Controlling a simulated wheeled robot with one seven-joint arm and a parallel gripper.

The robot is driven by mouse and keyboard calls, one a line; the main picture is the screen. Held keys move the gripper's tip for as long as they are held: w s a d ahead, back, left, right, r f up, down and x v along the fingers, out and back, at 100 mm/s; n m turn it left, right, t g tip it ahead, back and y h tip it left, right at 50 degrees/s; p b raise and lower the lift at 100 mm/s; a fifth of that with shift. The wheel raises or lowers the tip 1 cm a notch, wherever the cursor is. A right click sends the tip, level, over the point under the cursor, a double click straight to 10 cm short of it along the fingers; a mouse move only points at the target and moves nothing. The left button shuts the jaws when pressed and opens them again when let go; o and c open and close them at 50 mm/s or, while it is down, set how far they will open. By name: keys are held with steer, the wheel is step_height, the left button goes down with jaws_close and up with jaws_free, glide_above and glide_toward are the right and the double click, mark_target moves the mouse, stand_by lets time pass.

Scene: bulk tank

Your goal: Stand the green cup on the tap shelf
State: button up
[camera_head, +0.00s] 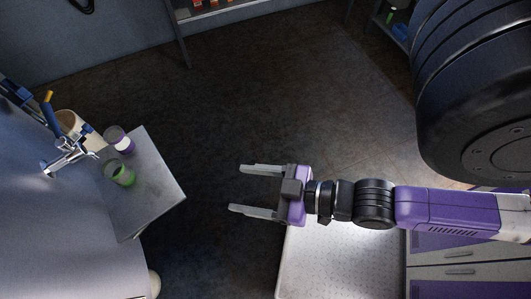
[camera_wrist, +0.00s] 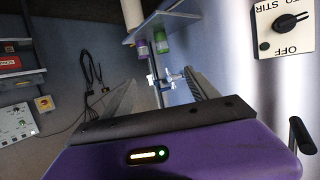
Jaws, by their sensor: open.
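The green cup (camera_head: 120,175) stands on the tap shelf (camera_head: 158,190), a grey plate at the left in the head view, with its open mouth facing up. It also shows in the wrist view (camera_wrist: 161,43), against the shelf (camera_wrist: 180,22) near the top. My gripper (camera_head: 236,189) is open and empty, to the right of the shelf and apart from the cup. Its two fingers point left in the head view. They also frame the middle of the wrist view (camera_wrist: 163,85). The tap (camera_head: 66,157) is left of the cup.
A pale cylinder (camera_head: 76,126) is behind the tap. The big tank wall (camera_head: 50,235) fills the lower left. A white perforated worktop (camera_head: 335,265) lies below my arm. The dark floor between is clear.

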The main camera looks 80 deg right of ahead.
steer(key=s+r, duration=0.4)
steer(key=shift+a+r, duration=0.2)
steer(key=shift+a, duration=0.1)
